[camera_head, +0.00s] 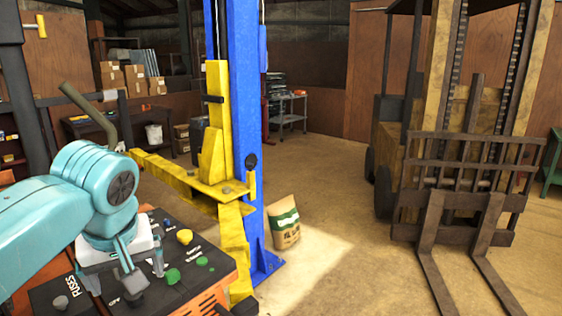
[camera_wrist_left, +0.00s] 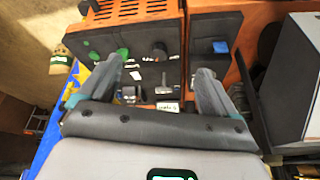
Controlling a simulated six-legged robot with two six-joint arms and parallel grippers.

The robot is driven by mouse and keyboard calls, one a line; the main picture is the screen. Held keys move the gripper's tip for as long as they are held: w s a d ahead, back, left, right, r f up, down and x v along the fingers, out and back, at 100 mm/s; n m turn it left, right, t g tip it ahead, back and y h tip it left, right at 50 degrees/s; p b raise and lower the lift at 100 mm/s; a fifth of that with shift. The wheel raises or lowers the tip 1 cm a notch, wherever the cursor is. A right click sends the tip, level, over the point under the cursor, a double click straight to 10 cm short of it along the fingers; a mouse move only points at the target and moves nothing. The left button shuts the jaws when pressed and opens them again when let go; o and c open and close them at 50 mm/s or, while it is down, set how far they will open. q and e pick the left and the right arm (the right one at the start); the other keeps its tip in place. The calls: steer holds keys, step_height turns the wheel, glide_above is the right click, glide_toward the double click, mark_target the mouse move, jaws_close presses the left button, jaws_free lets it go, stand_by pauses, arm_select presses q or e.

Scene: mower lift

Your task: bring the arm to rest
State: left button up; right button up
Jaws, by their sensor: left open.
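My left arm, in teal, comes in from the left in the head view. Its gripper (camera_head: 128,272) points down over a black control panel (camera_head: 65,291) on an orange machine. In the left wrist view the two grey fingers of this gripper (camera_wrist_left: 158,78) are spread apart with nothing between them. Beyond the fingertips are green knobs (camera_wrist_left: 123,53), a black knob (camera_wrist_left: 159,50) and a small lever (camera_wrist_left: 163,84) on the panel. I cannot tell whether the fingers touch the panel. My right gripper is in neither view.
A blue lift post (camera_head: 240,120) with yellow arms (camera_head: 180,185) stands just right of the panel. A paper sack (camera_head: 284,222) sits at its foot. A forklift (camera_head: 460,150) with lowered forks is at the right. Open floor (camera_head: 330,180) lies between post and forklift.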

arm_select(q)
steer(key=w+d+f+m+g+h, duration=0.15)
steer(key=d+f, duration=0.25)
steer(key=f, duration=1.1)
steer(key=w+d+f+m+g+h, duration=0.1)
steer(key=d+f+m+h, duration=0.3)
steer(key=f, duration=1.1)
steer(key=s+d+f, duration=0.2)
steer(key=s+f, duration=0.8)
steer(key=s+d+f+n, duration=0.1)
steer(key=s+d+f, duration=0.1)
steer(key=s+f, duration=0.9)
steer(key=shift+h, duration=0.45)
steer(key=shift+g, duration=0.25)
